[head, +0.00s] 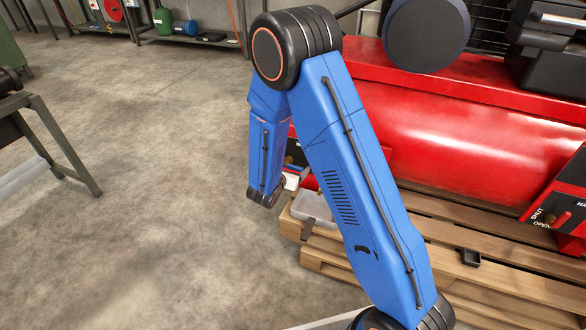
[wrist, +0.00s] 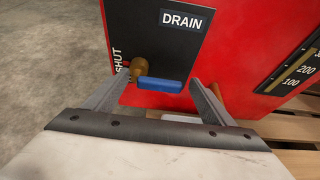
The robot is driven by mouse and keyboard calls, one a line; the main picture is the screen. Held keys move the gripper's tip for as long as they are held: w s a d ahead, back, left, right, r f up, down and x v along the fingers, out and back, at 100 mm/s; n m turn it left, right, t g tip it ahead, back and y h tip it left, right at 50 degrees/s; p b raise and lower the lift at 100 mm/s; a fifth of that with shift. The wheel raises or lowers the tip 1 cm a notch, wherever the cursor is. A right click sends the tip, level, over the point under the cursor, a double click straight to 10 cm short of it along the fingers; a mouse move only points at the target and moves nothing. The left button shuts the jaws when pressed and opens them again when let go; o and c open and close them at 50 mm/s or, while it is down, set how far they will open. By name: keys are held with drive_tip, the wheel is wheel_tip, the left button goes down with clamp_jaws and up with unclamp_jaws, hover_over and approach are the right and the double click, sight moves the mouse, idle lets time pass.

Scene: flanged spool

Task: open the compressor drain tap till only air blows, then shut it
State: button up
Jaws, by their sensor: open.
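The drain tap is a brass body (wrist: 139,67) with a blue handle (wrist: 163,85), on a dark panel (wrist: 165,45) marked DRAIN in the wrist view. The handle lies level, pointing right from the brass body; the word SHUT runs vertically at the panel's left. My gripper (wrist: 158,81) is open, one finger either side of the handle, with no clear contact. The red compressor tank (head: 455,135) lies on a pallet in the head view. There, my blue arm hides most of the tap and my gripper. I cannot see any water or air coming out.
A pale tray (head: 313,206) sits on the wooden pallet (head: 510,262) near the tap. Another panel with a red lever (head: 561,219), marked SHUT and OPEN, is at the right. The concrete floor (head: 150,190) at left is clear.

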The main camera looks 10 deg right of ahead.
drive_tip(key=shift+w+d, duration=0.1)
drive_tip(key=shift+c, duration=0.6)
drive_tip(key=c, duration=1.4)
